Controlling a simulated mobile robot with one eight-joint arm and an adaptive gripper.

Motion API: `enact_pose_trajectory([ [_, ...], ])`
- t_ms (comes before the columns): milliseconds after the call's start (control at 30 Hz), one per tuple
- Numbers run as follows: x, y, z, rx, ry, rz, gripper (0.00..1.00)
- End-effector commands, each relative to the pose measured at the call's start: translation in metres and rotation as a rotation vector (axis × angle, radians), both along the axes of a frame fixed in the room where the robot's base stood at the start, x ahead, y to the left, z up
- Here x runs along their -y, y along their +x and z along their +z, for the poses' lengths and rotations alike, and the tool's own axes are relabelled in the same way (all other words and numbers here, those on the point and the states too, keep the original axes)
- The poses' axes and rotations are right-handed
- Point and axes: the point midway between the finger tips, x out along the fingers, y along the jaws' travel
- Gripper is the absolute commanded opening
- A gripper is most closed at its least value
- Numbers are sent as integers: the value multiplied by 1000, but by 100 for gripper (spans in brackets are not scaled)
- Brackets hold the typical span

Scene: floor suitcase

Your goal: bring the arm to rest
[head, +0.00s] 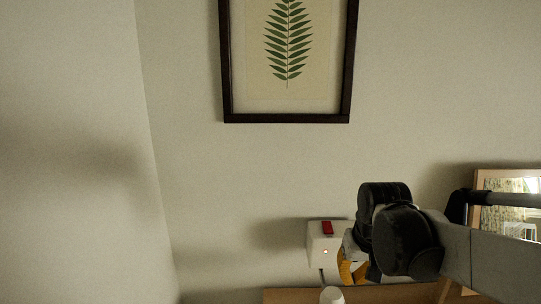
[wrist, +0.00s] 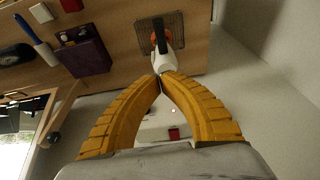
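My arm enters the head view from the right, with my gripper (head: 350,268) low in the picture in front of the wall. Its yellow fingers are partly hidden behind the dark wrist joint. In the wrist view the two fingers of my gripper (wrist: 160,77) curve together and their tips meet. I see nothing held between them. A white object with orange and black parts (wrist: 166,60) shows just beyond the tips, on a dark grid; I cannot tell whether the tips touch it.
A white box with a red switch (head: 325,245) is close beside my gripper; it also shows between the fingers in the wrist view (wrist: 155,133). A wooden surface (head: 290,296) lies below. A framed leaf picture (head: 230,100) hangs above. A wooden-framed mirror (head: 482,180) is at right.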

Motion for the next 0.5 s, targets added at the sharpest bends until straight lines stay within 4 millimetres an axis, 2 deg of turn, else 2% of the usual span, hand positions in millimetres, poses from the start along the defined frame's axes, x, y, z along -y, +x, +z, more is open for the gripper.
enact_pose_trajectory([
  [33,0,-21,-31,33,0,0,0],
  [167,0,-65,-68,128,0,0,0],
  [300,0,-107,-115,224,0,0,0],
  [400,0,-128,-144,279,0,0,0],
  [500,0,-141,-163,316,0,0,0],
])
